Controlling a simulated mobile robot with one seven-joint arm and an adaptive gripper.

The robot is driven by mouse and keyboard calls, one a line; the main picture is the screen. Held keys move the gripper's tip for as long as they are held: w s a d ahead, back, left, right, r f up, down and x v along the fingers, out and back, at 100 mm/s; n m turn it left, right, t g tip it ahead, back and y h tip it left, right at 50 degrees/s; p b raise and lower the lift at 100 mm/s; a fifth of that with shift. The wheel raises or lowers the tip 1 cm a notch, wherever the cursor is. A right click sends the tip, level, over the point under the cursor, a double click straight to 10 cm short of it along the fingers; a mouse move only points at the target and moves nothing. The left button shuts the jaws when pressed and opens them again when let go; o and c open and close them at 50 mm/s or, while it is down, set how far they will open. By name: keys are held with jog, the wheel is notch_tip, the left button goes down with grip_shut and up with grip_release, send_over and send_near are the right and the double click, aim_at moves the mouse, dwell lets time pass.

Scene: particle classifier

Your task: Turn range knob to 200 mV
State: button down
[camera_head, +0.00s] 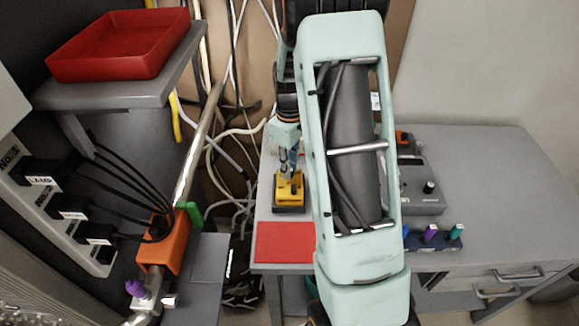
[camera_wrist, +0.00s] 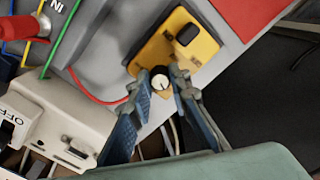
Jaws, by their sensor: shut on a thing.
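A yellow box (camera_head: 289,188) stands on the grey table in the head view, beneath my gripper (camera_head: 290,168). In the wrist view the yellow box (camera_wrist: 200,50) carries a black switch (camera_wrist: 187,34) and a small round knob (camera_wrist: 160,82) with a white top and a dark pointer line. My gripper (camera_wrist: 159,90) has its blue-grey fingers on either side of this knob, shut on it. The knob's scale and any 200 mV mark cannot be read. In the head view the knob is hidden by the gripper.
A red mat (camera_head: 284,242) lies in front of the yellow box. A grey instrument (camera_head: 418,188) and a dark blue rack (camera_head: 435,238) stand right of my arm. A red tray (camera_head: 118,42) sits on a shelf at upper left. The table's right side is clear.

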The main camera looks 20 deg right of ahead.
jog(key=shift+m, duration=0.3)
jog(key=m, duration=0.3)
jog(key=shift+m, duration=0.4)
jog(key=m, duration=0.4)
jog(key=shift+m, duration=0.3)
jog(key=m, duration=0.4)
jog(key=shift+m+p, duration=0.5)
jog(key=shift+m, duration=1.7)
jog(key=c, duration=1.8)
grip_release()
